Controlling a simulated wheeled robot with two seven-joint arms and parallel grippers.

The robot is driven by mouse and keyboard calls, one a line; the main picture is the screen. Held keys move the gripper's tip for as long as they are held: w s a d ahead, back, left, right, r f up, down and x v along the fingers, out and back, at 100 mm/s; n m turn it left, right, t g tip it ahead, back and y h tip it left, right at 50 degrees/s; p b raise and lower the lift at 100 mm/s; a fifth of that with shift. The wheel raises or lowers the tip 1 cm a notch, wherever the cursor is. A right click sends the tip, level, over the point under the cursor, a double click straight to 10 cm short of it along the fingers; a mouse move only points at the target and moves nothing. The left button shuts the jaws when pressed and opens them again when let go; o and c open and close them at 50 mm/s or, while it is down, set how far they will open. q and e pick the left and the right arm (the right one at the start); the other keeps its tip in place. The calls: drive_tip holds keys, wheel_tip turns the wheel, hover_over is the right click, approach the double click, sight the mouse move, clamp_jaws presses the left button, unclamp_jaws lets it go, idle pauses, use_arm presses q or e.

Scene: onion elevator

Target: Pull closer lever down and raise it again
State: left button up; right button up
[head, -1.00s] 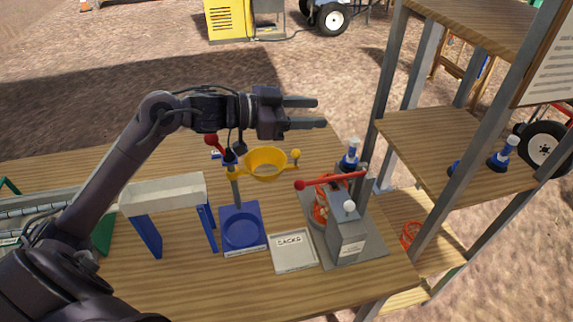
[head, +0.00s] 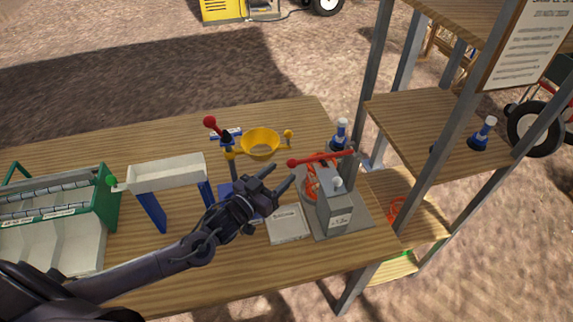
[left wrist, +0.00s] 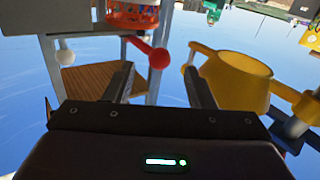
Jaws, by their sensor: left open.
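A grey machine (head: 333,208) stands at the right of the table, with a red lever (head: 325,158) across its top. The lever ends in a red ball knob (head: 292,163) on the left and lies nearly level. A second red-knobbed lever (head: 210,122) rises beside the yellow funnel (head: 260,145). My left gripper (head: 283,176) is open and empty, just left of the grey machine, its fingers pointing toward the red knob. In the left wrist view the red knob (left wrist: 158,57) shows between and beyond the fingertips (left wrist: 157,72). Contact cannot be told. My right gripper is not in view.
A trough on blue legs (head: 165,174) and a green-framed device (head: 100,210) stand left. A wooden shelf unit (head: 425,125) closes off the right. The table's back is mostly clear.

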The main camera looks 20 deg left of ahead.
use_arm(q)
drive_tip(key=shift+p+x, duration=0.3)
drive_tip(key=shift+x, duration=1.8)
clamp_jaws()
